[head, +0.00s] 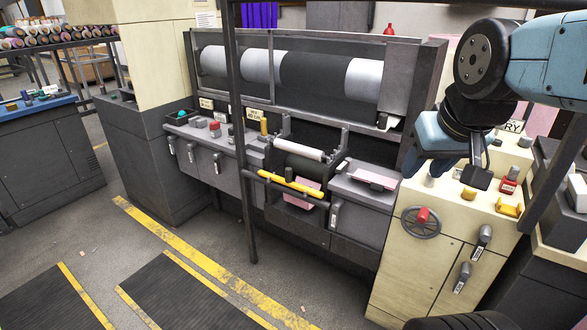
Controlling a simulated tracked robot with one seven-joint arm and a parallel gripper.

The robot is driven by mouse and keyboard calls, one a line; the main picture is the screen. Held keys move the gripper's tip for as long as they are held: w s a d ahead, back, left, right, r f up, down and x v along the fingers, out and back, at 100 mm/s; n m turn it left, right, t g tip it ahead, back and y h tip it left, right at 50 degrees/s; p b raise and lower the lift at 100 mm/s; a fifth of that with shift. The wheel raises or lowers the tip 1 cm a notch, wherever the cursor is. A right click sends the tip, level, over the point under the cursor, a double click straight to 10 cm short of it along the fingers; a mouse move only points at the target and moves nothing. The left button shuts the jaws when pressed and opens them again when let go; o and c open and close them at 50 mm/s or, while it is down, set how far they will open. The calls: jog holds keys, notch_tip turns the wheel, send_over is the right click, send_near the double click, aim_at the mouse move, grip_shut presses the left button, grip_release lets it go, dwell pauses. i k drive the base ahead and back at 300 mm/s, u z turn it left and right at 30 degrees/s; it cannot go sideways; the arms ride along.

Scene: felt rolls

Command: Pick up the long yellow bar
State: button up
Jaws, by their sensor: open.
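The long yellow bar (290,182) lies roughly level across the front of the roller machine, below a white roller and a dark roller. It slopes slightly down to the right. Its ends appear to rest near dark side brackets; the exact contact is too small to tell. My gripper (459,172) is at the right, pointing down above the cream control cabinet. It is open with nothing between its fingers, well to the right of the bar and apart from it.
A dark upright post (241,150) stands left of the bar. The cream cabinet (410,260) carries a handwheel (421,222), levers and small red and yellow parts. A grey shelf with a pink sheet (374,178) lies between bar and cabinet. The floor in front is mostly clear, with dark mats (190,295).

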aim_at(288, 181)
jog(key=i, duration=1.1)
jog(key=u, duration=0.05)
